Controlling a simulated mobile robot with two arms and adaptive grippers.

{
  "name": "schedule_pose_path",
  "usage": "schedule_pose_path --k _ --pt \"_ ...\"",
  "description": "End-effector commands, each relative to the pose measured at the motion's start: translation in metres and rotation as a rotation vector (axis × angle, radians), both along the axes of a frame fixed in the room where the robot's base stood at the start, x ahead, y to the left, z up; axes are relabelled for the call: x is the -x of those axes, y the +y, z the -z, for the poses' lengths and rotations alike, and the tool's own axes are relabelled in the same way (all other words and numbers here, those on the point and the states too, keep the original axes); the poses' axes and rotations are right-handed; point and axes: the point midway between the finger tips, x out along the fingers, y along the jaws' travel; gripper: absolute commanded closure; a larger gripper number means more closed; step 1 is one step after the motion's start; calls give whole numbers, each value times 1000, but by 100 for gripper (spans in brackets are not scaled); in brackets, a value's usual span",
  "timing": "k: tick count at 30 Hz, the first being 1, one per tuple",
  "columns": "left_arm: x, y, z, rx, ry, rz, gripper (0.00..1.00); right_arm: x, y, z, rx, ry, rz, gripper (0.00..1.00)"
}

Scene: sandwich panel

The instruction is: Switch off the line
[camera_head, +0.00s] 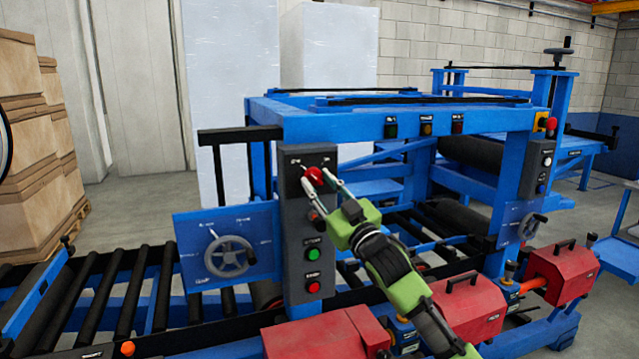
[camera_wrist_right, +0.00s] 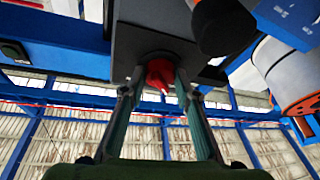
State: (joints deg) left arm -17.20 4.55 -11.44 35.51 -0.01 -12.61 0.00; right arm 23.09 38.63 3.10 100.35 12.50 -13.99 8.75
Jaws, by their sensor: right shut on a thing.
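A grey control panel (camera_head: 297,252) stands upright on the front of the blue line frame. At its top is a red rotary knob (camera_head: 314,176); lower down are a green button (camera_head: 313,254) and a red button (camera_head: 313,287). My right gripper (camera_head: 322,183) is at the knob, one finger on each side, shut on it. In the right wrist view the red knob (camera_wrist_right: 160,73) sits between the two fingertips, against the dark panel (camera_wrist_right: 150,45). The knob's markings are too small to read. My left gripper is not in view.
A handwheel (camera_head: 229,256) is left of the panel. Roller conveyor (camera_head: 130,290) runs left. Red motor housings (camera_head: 467,305) sit below my right arm. Another panel with a red button (camera_head: 551,124) stands at the right. Stacked boxes (camera_head: 25,160) are at far left.

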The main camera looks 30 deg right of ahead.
Motion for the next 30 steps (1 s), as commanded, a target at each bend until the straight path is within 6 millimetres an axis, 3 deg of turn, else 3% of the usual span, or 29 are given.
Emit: schedule_pose_path --k 13,14,15,26,30 --pt "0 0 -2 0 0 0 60 0 -1 -1 56 11 1 93" --pt "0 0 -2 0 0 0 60 0 -1 -1 56 11 1 64" --pt "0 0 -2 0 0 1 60 0 -1 -1 56 11 1 54" --pt "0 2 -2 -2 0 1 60 1 -1 0 54 12 0 54" --pt "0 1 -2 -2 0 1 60 10 -1 4 54 14 1 54"
